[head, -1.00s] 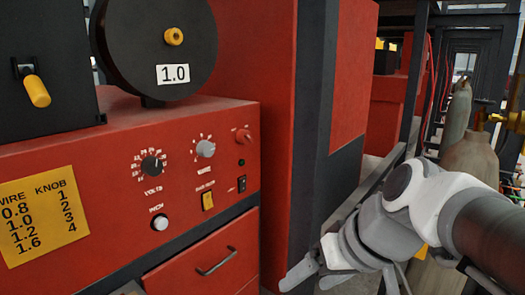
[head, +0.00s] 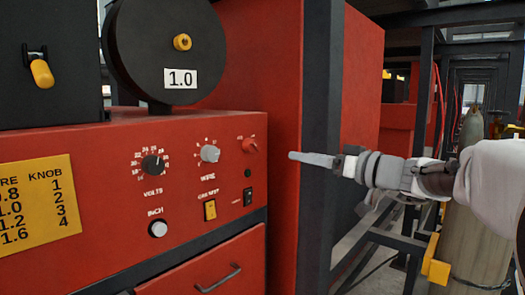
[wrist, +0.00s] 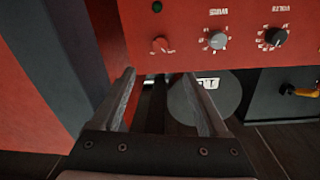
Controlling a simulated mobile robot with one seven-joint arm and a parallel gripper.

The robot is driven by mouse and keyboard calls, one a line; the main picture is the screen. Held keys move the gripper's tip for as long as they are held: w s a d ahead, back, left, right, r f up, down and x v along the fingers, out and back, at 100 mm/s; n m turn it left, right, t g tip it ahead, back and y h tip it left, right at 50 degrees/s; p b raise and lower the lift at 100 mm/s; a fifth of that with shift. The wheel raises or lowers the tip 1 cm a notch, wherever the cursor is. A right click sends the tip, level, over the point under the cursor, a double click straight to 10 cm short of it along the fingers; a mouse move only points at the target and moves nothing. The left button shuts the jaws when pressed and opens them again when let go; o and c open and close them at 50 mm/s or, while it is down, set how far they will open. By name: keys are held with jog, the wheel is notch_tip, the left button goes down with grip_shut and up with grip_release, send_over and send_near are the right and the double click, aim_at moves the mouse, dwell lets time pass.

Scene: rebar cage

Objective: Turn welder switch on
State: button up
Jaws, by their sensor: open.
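The red welder front panel (head: 105,200) fills the left of the head view. The red knob also shows in the wrist view (wrist: 163,46), where the panel appears upside down; neither rocker shows there. My gripper (head: 292,156) is level, pointing left, right of the panel's end in the head view. In the wrist view its two fingers (wrist: 158,74) are apart with nothing held between them. I cannot tell its exact distance from the panel.
A grey knob (head: 210,153), black volts knob (head: 152,165) and inch button (head: 158,229) share the panel. A wire spool (head: 140,50) stands on top. A dark upright post (head: 322,110) stands behind my gripper. A gas cylinder (head: 470,240) stands at right.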

aim_at(257, 148)
jog(key=p+x, duration=0.4)
jog(key=x, duration=1.2)
grip_shut()
